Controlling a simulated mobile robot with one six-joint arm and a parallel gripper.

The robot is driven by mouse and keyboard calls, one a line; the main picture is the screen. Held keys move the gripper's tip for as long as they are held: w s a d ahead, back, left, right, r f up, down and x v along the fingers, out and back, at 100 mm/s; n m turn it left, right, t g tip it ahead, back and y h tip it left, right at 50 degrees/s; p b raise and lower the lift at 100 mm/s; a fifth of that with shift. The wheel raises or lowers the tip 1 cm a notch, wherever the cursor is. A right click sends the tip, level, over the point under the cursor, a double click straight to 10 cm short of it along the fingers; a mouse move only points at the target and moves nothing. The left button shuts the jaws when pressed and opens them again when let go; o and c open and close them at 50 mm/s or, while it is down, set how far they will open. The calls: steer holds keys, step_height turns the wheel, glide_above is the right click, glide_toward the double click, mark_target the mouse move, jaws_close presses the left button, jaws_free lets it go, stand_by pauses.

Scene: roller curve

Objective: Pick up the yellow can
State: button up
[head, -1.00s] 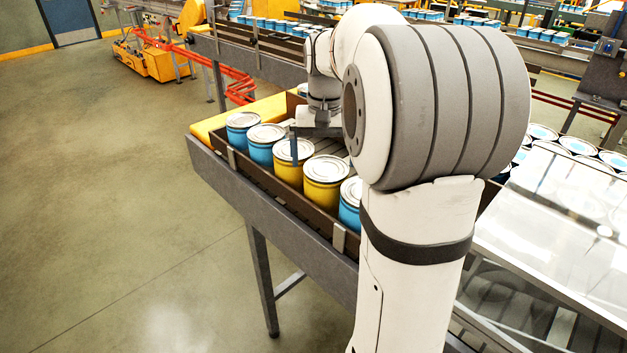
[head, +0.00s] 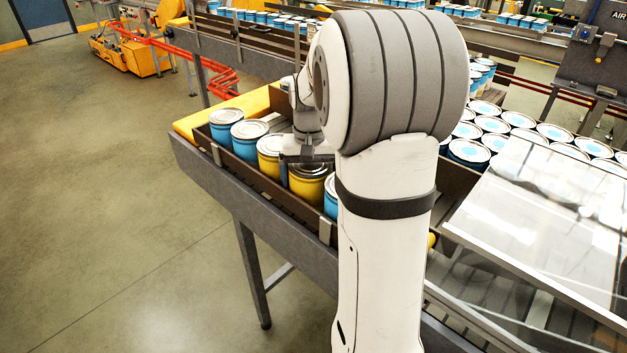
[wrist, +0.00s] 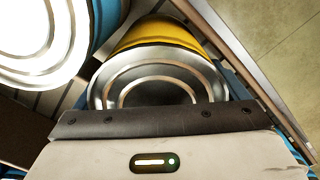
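Two yellow cans with silver lids stand side by side in the row on the conveyor: a left one (head: 268,165) and a right one (head: 307,188). My gripper (head: 307,168) is low over the right yellow can, its dark crossbar across the lid. A dark finger seems to reach down at that can's left side; the other finger is hidden. In the wrist view a yellow can (wrist: 158,36) lies right in front of the gripper body, which covers part of its lid. The fingertips do not show there, so I cannot tell whether they touch the can.
Blue cans (head: 225,128) stand at the left end of the row, and another blue can (head: 330,199) is just right of the yellow pair. The conveyor's side rail (head: 235,172) runs along the near side. Many blue cans stand behind my arm.

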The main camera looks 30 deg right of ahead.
steer(key=c, duration=0.7)
steer(key=shift+c, duration=0.2)
